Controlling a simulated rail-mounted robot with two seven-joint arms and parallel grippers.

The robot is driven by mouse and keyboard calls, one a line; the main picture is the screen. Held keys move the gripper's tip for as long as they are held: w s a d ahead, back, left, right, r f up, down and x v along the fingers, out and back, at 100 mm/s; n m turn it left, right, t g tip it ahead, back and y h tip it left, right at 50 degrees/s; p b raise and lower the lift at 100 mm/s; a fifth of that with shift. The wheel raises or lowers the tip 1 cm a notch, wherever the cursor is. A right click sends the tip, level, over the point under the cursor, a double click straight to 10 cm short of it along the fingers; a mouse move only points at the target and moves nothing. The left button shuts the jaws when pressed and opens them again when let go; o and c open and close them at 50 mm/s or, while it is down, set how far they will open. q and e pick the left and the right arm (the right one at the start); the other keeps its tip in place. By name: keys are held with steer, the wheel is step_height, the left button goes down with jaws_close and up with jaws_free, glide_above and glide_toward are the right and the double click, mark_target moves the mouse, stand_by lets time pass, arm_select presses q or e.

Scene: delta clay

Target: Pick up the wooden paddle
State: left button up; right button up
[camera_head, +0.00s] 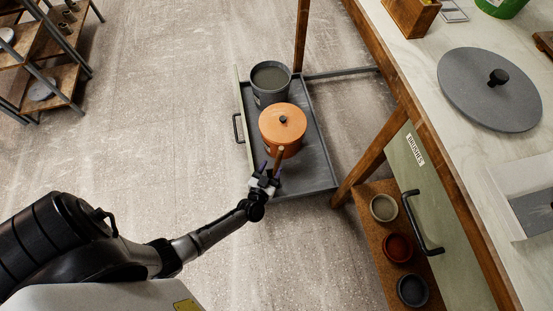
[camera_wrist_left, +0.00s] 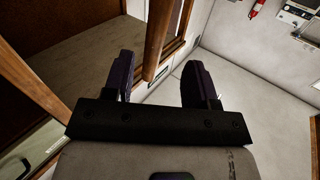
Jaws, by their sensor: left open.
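The wooden paddle (camera_head: 279,156) shows in the head view only as a short brown stick rising beside the orange lidded pot, at my left gripper. Its other end is hidden. My left gripper (camera_head: 267,176) is open at the near end of the grey drawer tray. In the left wrist view a round wooden shaft (camera_wrist_left: 159,38) stands between the spread fingers of the left gripper (camera_wrist_left: 160,78), closer to the left finger. A gap shows between the shaft and the right finger. I cannot tell whether the shaft touches the left finger. My right gripper is not in view.
The pulled-out drawer (camera_head: 318,161) holds a grey bucket (camera_head: 270,78) and the orange pot (camera_head: 283,128). The table (camera_head: 460,117) stands to the right, its wooden leg beside the drawer. Small bowls (camera_head: 398,248) sit on a low shelf. The floor left of the drawer is clear.

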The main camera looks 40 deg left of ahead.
mark_target(278, 159)
arm_select(q)
steer(key=shift+b+x, duration=0.3)
steer(key=shift+x, duration=0.8)
steer(key=shift+w+f+b, duration=0.2)
steer(key=shift+w+b, duration=0.15)
steer(key=shift+b, duration=0.05)
steer(key=b+x, duration=0.1)
steer(key=x, duration=0.1)
steer(key=b+x, duration=0.1)
steer(key=x, duration=0.1)
steer(key=shift+w+d+b, duration=0.1)
steer(key=shift+d+b, duration=0.1)
steer(key=shift+b, duration=0.1)
steer(key=shift+w+a+r, duration=0.1)
steer(key=shift+w, duration=0.2)
steer(key=shift+s, duration=0.1)
steer(key=shift+c, duration=0.5)
steer(key=c, duration=0.6)
jaws_close()
